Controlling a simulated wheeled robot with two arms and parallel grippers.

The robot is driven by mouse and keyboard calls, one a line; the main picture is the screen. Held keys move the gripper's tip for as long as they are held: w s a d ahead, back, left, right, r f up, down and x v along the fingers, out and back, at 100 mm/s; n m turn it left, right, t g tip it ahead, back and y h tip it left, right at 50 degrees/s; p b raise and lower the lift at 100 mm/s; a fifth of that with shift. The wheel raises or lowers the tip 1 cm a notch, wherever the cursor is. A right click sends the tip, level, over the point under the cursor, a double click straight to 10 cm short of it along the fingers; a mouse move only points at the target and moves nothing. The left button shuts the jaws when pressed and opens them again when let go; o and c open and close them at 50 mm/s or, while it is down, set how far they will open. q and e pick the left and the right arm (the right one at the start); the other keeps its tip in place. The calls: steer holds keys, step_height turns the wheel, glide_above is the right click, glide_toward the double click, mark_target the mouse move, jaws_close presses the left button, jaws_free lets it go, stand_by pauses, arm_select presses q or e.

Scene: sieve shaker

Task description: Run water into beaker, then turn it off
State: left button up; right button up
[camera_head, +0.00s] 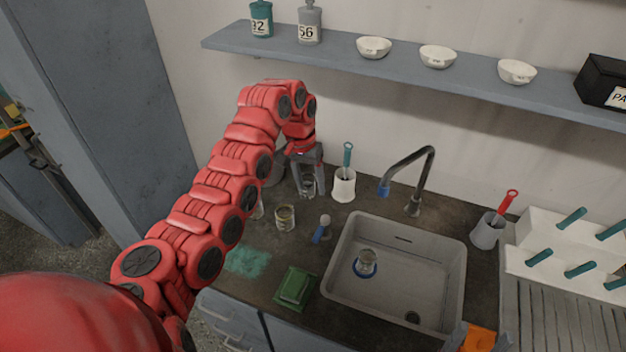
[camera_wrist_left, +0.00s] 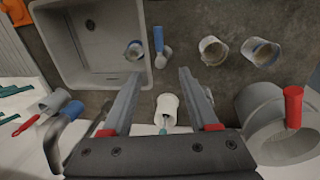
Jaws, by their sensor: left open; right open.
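A clear glass beaker (camera_head: 366,262) with a blue ring at its foot stands upright in the left part of the grey sink (camera_head: 452,268). It also shows near the sink wall in the left wrist view (camera_wrist_left: 134,50). A dark gooseneck faucet (camera_head: 428,168) with a blue tip rises behind the sink; I see no water stream. The faucet also shows at lower left in the left wrist view (camera_wrist_left: 55,145). My left gripper (camera_head: 308,187) is open above the counter, left of the sink and faucet. Its fingers (camera_wrist_left: 160,74) hold nothing. My right gripper is out of view.
A white holder with a teal brush (camera_head: 344,186) stands close to the left gripper. A cup (camera_head: 285,217), a blue-handled item (camera_head: 322,230) and a green block (camera_head: 295,287) are left of the sink. A grey holder (camera_head: 487,232) and white rack (camera_head: 545,240) are right. A shelf (camera_head: 400,68) hangs above.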

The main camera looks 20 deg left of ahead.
mark_target(320, 228)
arm_select(q)
steer(key=d+f+p, duration=0.1)
steer(key=f, duration=0.4)
steer(key=f+p, duration=0.1)
steer(key=f, duration=0.4)
steer(key=d+f+p, duration=0.1)
steer(key=f+p, duration=0.1)
steer(key=f, duration=0.3)
steer(key=shift+d+f, duration=0.1)
steer(key=shift+d, duration=0.2)
steer(key=shift+f, duration=0.65)
jaws_close()
